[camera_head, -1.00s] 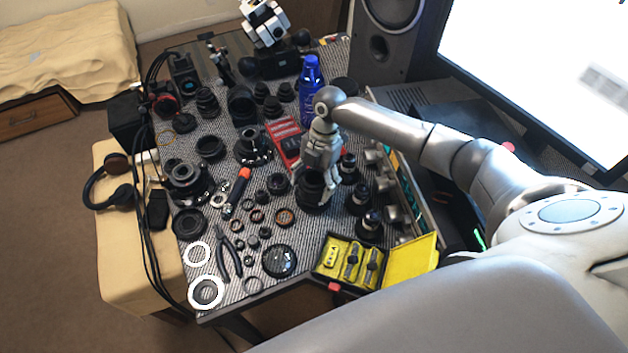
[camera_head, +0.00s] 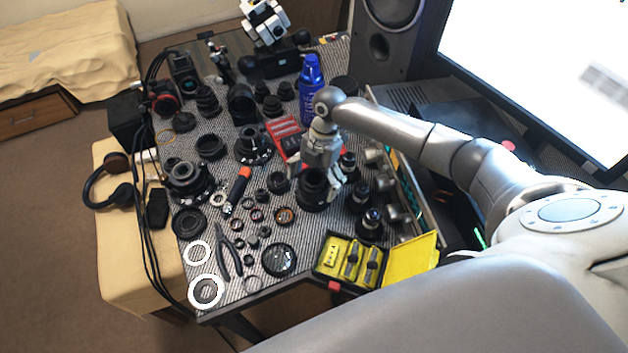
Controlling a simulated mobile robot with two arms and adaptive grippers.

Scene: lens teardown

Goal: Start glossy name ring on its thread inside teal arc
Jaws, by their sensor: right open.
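My right gripper (camera_head: 327,183) is open, pointing down at a black lens barrel (camera_head: 311,192) that stands upright on the striped mat. One finger shows at the barrel's right side; whether it touches cannot be told. A glossy dark disc with a rim (camera_head: 279,260) lies flat on the mat near the front; it may be the name ring, but no lettering can be read. Several smaller rings lie near it, one of them brownish (camera_head: 284,215). I cannot make out a teal arc on the lens parts. My left gripper is not in view.
A yellow case (camera_head: 408,262) lies open at the front right. A blue bottle (camera_head: 311,88) stands behind my right gripper. Pliers (camera_head: 229,252) and white rings (camera_head: 206,291) lie at the front left. Lens parts crowd the mat; a monitor (camera_head: 560,75) stands at the right.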

